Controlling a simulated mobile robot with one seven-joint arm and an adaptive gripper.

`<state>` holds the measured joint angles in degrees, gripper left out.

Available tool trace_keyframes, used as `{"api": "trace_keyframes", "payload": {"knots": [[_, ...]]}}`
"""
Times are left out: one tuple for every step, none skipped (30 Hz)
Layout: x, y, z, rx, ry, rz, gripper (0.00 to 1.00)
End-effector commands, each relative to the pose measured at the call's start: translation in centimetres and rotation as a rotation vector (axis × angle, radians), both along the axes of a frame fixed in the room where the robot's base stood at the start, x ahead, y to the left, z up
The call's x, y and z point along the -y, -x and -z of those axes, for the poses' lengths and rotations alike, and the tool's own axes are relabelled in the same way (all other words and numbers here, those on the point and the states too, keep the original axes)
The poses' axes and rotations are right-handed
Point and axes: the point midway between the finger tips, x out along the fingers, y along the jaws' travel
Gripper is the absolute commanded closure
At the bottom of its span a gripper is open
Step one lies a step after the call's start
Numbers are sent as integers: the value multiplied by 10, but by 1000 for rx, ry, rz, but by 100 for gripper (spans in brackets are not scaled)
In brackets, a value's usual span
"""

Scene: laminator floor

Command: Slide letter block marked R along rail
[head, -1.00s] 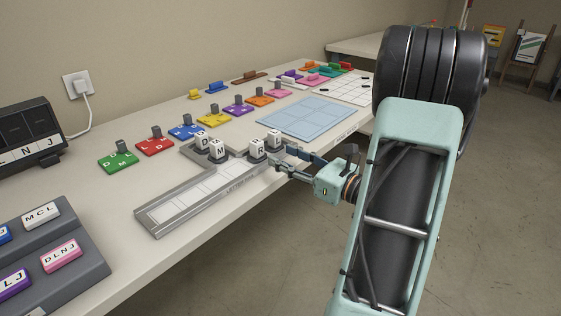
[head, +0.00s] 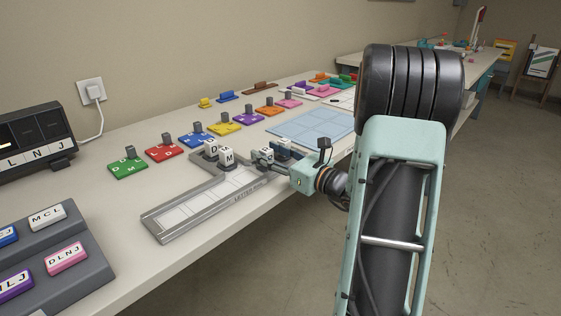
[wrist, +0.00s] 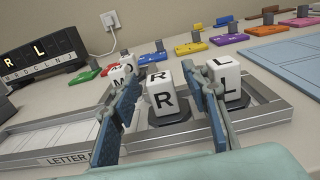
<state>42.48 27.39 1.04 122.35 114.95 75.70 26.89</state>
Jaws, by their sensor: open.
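The white block marked R (wrist: 161,101) stands on a dark round base on the grey rail (wrist: 272,109), between the two blue-padded fingers of my gripper (wrist: 160,80). The fingers are open, one on each side of it, with a visible gap on the left. The block marked L (wrist: 228,80) is just right of the right finger. The block marked M (wrist: 121,76) is partly hidden behind the left finger. In the head view the R block (head: 265,157) is partly covered by my gripper (head: 274,154); the rail (head: 150,222) runs toward the front left.
Blocks D (head: 211,147) and M (head: 227,157) stand at the rail's back corner. Coloured letter plates with grey grips, such as a green one (head: 126,168), line the table behind. A blue mat (head: 312,127) lies beyond. The rail's front left stretch is empty.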

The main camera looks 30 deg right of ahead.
Motion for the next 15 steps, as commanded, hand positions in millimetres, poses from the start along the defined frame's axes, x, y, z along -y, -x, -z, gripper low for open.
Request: {"api": "trace_keyframes", "payload": {"knots": [[-2, -4, 1, -1, 0, -2, 58], [-3, -6, 1, -1, -1, -1, 58], [-3, -7, 1, 0, -1, -1, 58], [-3, -8, 0, 0, -1, 0, 58], [-4, -9, 0, 0, -1, 0, 58], [-4, -10, 0, 0, -1, 0, 58], [-4, -10, 0, -1, -2, 1, 58], [-4, -10, 0, 0, -1, 1, 58], [-4, -10, 0, -1, -2, 1, 58], [-4, -10, 0, 0, -1, 1, 58], [-4, -10, 0, 0, -1, 1, 58], [-4, -10, 0, 0, -1, 1, 58], [-4, -10, 0, 0, -1, 1, 58], [-4, -10, 0, 0, -1, 1, 60], [-4, -10, 0, 0, -1, 1, 65]]}}
